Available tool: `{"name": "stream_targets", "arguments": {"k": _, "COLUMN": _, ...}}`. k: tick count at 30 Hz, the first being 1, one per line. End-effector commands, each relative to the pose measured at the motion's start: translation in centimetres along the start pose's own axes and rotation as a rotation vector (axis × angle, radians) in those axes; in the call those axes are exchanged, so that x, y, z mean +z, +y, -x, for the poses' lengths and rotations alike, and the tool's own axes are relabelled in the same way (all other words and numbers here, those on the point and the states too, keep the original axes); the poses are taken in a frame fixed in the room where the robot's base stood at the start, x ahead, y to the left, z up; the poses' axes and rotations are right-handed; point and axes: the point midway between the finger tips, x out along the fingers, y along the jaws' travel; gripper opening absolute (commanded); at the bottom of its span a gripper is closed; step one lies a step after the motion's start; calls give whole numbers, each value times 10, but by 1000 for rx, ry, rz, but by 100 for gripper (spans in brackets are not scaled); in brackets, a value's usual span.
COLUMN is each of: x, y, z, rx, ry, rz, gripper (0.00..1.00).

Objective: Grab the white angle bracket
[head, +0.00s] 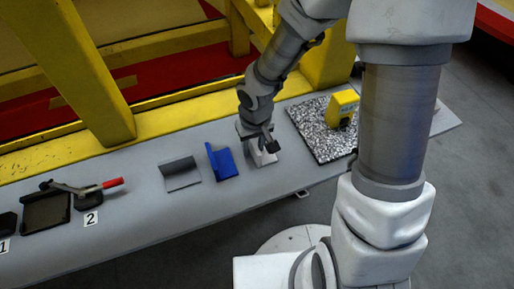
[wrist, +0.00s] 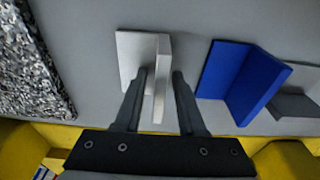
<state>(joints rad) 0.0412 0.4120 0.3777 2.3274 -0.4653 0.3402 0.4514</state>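The white angle bracket (wrist: 130,55) lies on the grey table, one plate flat and the other standing up. In the wrist view its upright plate (wrist: 162,75) is between the two fingers of my gripper (wrist: 160,77). The fingers are apart, with a narrow gap visible beside the plate; I cannot tell whether either finger touches it. In the head view my gripper (head: 261,144) is right over the white bracket (head: 262,158) and partly hides it.
A blue angle bracket (head: 222,161) stands close beside the white one, with a grey angle bracket (head: 180,173) beyond it. A speckled pad (head: 312,128) holds a yellow object (head: 343,105). A red-handled clamp (head: 100,187) is at left. Yellow beams (head: 90,75) run behind the table.

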Motion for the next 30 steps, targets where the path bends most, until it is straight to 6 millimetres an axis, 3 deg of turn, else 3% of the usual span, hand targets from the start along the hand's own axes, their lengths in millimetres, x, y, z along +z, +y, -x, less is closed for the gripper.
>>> {"name": "stream_targets", "arguments": {"k": 1, "x": 0, "y": 0, "z": 0, "rx": 0, "ry": 0, "rz": 0, "gripper": 28}}
{"name": "stream_targets", "arguments": {"k": 6, "x": 0, "y": 0, "z": 0, "rx": 0, "ry": 0, "rz": 0, "gripper": 0}}
{"name": "stream_targets", "arguments": {"k": 23, "x": 0, "y": 0, "z": 1, "rx": 0, "ry": 0, "rz": 1, "gripper": 0}}
{"name": "stream_targets", "arguments": {"k": 28, "x": -1, "y": 0, "z": 8, "rx": 0, "ry": 0, "rz": 0, "gripper": 0}}
{"name": "stream_targets", "arguments": {"k": 30, "x": -3, "y": 1, "z": 20, "rx": 1, "ry": 4, "rz": -2, "gripper": 0}}
